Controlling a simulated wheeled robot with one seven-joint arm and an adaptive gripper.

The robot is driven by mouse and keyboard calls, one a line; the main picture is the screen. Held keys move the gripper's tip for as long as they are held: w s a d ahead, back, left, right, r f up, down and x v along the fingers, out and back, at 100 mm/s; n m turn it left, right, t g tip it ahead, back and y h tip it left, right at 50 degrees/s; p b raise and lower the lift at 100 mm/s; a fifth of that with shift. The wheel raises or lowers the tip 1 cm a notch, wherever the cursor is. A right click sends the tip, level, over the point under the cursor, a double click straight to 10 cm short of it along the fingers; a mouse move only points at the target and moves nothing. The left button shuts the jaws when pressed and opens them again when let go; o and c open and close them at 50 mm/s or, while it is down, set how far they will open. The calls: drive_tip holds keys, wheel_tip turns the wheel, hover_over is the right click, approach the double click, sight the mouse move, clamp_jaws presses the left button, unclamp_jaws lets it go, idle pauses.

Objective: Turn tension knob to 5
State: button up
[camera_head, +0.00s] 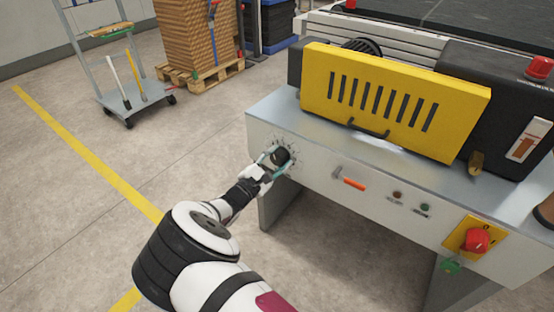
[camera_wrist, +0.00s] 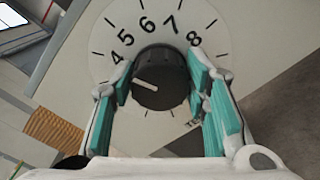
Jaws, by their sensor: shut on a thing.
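The tension knob (camera_head: 281,157) is a black round knob on the left part of the machine's grey front panel. In the wrist view the knob (camera_wrist: 160,78) sits on a pale dial (camera_wrist: 150,12) with the numbers 4 to 8 visible. Its white pointer line points left and slightly up, toward my left finger and below the 4. My gripper (camera_head: 272,160) is around the knob, with teal finger pads on its left and right sides in the wrist view (camera_wrist: 162,82). The lower numbers are hidden by the fingers or out of clear sight.
An orange handle (camera_head: 350,184), two small buttons and a red switch on a yellow plate (camera_head: 476,240) lie along the panel to the right. A yellow slotted guard (camera_head: 390,95) stands above. A trolley (camera_head: 120,85) is at the back left. The floor left of the machine is free.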

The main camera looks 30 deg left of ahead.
drive_tip(key=shift+d+f+m, duration=0.1)
drive_tip(key=shift+m, duration=1.9)
drive_tip(key=o, duration=1.1)
drive_tip(key=shift+o, duration=0.2)
drive_tip(key=s, duration=0.7)
drive_tip(key=shift+s+a, duration=0.25)
drive_tip(key=shift+a, duration=0.05)
